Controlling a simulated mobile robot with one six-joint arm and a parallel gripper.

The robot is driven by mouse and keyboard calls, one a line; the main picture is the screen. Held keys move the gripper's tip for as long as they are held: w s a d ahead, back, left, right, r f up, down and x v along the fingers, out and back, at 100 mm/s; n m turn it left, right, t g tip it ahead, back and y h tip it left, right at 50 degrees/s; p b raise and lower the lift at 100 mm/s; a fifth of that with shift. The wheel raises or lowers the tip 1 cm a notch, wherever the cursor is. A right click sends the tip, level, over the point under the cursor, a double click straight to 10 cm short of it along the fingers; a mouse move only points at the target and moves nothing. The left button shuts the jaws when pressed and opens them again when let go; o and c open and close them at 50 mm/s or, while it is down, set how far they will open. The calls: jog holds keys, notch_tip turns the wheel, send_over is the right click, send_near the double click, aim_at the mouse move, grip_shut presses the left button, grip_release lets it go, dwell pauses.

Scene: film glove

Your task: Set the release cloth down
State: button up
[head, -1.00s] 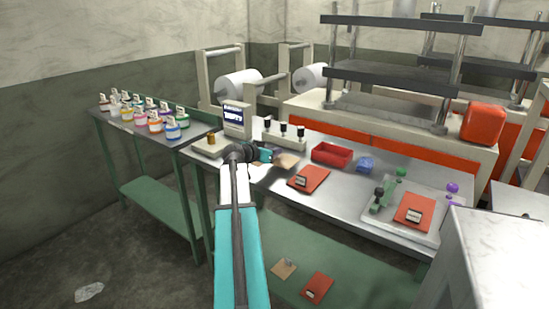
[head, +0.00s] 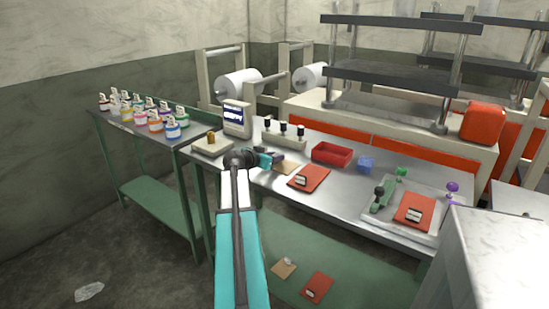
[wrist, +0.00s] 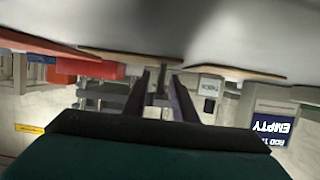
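A thin tan sheet, which looks like the release cloth (head: 285,168), lies flat on the steel bench just right of my gripper (head: 275,157) in the head view. My gripper is low over the bench, near the sheet's far left edge. In the wrist view, which looks upside down, my two dark fingers (wrist: 162,97) stand apart. No sheet is visible pinched between them. Thin tan edges show on both sides there; I cannot tell which is the cloth.
A red sheet (head: 309,178) lies right of the cloth, with a red tray (head: 332,153) and a blue cube (head: 365,165) behind. A row of dark-knobbed handles (head: 284,138) and a display unit (head: 237,119) stand at the back. Bare bench (head: 335,208) shows in front.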

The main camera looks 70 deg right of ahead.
jog(key=shift+r, duration=0.15)
jog(key=v, duration=1.2)
jog(key=shift+b, duration=0.4)
jog(key=shift+r, duration=0.1)
dwell(0.4)
